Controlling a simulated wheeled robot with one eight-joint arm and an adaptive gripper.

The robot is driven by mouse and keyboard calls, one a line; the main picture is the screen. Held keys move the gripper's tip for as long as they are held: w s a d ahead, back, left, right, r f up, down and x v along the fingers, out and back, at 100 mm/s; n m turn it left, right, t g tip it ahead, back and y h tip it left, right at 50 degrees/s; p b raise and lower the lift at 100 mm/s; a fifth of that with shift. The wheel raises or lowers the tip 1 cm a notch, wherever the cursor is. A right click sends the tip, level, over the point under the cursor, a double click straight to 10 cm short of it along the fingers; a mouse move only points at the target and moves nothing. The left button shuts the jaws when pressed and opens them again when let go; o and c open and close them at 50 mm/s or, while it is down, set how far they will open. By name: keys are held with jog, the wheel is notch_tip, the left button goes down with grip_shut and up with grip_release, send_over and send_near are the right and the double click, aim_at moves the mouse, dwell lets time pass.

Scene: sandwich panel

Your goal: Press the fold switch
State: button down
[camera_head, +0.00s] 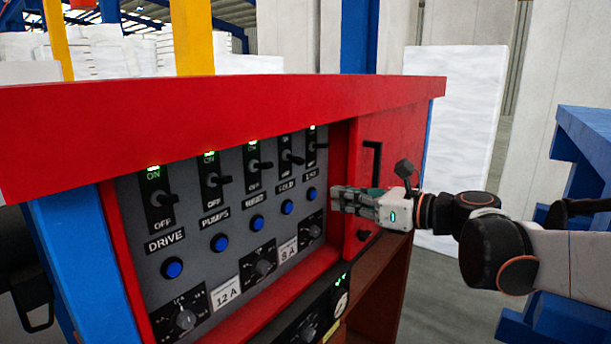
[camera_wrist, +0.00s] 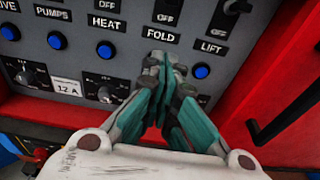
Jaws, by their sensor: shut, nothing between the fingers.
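My gripper (camera_head: 336,198) is shut and empty at the right of the panel. In the wrist view the fingertips (camera_wrist: 162,66) point at the panel just below the FOLD label and hide the blue button there. I cannot tell whether they touch it.
Similar toggles and blue buttons stand close by: HEAT (camera_head: 254,167) to the left, LIFT (camera_head: 313,146) to the right. Dark knobs (camera_head: 264,267) lie below. The red cabinet frame (camera_head: 230,110) overhangs the panel. A black handle (camera_head: 373,165) stands out at the right.

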aim_at(294, 159)
jog(key=w+a+r+p, duration=0.2)
jog(key=w+a, duration=0.3)
jog(key=a, duration=0.2)
jog(key=shift+w+r+p, duration=0.3)
dwell(0.3)
jog(key=shift+a, duration=0.1)
jog(key=shift+r, duration=0.1)
